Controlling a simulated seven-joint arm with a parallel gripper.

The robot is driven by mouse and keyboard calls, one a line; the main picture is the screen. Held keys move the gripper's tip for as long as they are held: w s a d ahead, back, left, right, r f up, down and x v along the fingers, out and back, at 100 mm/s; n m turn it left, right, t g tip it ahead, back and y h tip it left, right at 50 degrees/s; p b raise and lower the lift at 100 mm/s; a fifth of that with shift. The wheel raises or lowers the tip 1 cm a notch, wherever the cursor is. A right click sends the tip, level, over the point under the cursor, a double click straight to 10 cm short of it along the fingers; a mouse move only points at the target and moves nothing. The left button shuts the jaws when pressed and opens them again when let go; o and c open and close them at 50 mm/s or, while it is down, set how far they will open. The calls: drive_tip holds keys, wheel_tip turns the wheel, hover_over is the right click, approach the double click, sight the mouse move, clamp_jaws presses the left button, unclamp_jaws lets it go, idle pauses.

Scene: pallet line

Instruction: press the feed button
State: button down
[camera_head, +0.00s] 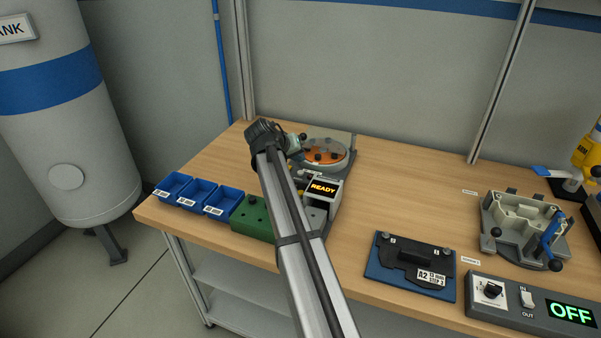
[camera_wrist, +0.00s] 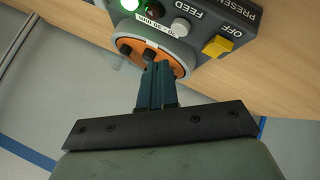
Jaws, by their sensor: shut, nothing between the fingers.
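The feed button (camera_wrist: 180,27) is a round pale button beside the word FEED on the dark panel of the presenter unit (camera_wrist: 215,20). In the wrist view my gripper (camera_wrist: 157,66) is shut and empty. Its fingertips show over the edge of the orange disc (camera_wrist: 178,66), below the button in the picture and apart from it. In the head view my gripper (camera_head: 298,143) is at the left of the orange disc (camera_head: 322,156), partly hidden by my arm. The button cannot be made out there.
A yellow OFF switch (camera_wrist: 217,46) and a lit green lamp (camera_wrist: 130,4) are near the button. A READY display (camera_head: 323,188), blue bins (camera_head: 197,192) and a green block (camera_head: 252,220) stand nearby. The table's middle is clear (camera_head: 400,190).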

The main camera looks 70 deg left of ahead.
sight(298, 173)
drive_tip(key=shift+f, duration=1.15)
drive_tip(key=shift+f, duration=0.15)
idle(1.1)
drive_tip(key=shift+f, duration=0.25)
drive_tip(key=shift+f, duration=0.5)
idle(0.9)
drive_tip(key=shift+r, duration=0.15)
idle(0.3)
drive_tip(key=shift+r, duration=3.25)
